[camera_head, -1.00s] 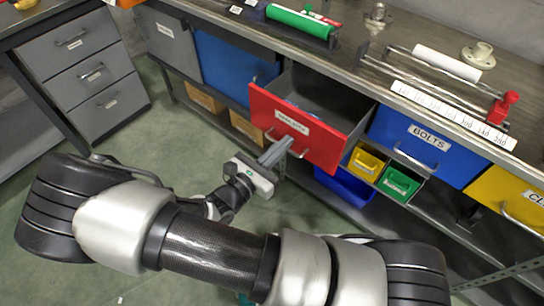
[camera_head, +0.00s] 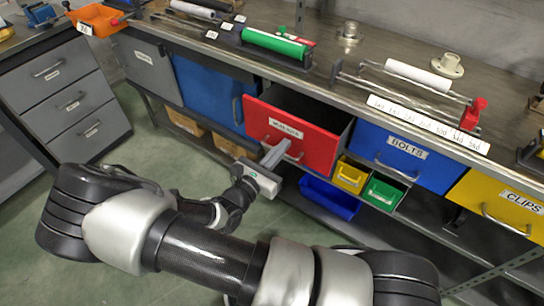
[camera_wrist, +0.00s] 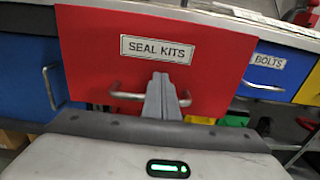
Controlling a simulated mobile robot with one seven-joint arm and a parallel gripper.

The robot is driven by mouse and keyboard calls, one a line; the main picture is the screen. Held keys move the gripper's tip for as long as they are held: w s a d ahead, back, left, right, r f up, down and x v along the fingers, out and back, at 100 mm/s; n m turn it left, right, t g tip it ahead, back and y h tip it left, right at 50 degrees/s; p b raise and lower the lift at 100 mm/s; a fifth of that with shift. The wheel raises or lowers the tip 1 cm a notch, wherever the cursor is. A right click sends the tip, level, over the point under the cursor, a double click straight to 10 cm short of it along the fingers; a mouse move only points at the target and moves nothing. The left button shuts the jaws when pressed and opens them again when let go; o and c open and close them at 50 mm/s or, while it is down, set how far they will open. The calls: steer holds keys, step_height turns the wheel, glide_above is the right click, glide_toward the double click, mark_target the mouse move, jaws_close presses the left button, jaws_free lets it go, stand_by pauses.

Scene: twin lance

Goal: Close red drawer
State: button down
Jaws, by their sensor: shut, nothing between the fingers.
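The red drawer (camera_head: 306,140), labelled SEAL KITS, stands partly pulled out of the workbench in the head view, with its grey inside showing above the front. In the wrist view its red front (camera_wrist: 215,55) fills the middle, with a metal bar handle low on it. My gripper (camera_head: 282,148) is shut and empty. Its fingertips (camera_wrist: 161,82) are in front of the drawer's lower front, at the middle of the handle. They overlap the handle in the picture; I cannot tell whether they touch the handle or the front.
A blue BOLTS drawer (camera_head: 395,160) and a yellow CLIPS drawer (camera_head: 490,205) are to the right, a blue drawer (camera_head: 210,90) to the left. Small yellow (camera_head: 350,176) and green (camera_head: 382,192) bins sit below. A grey cabinet (camera_head: 70,100) stands at left; floor between is clear.

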steer(key=p+x, duration=0.1)
steer(key=x, duration=1.1)
steer(key=shift+w+d, duration=0.25)
steer(key=shift+d, duration=0.05)
steer(key=shift+w+d+r, duration=0.15)
steer(key=shift+w, duration=0.1)
steer(key=shift+p, duration=0.3)
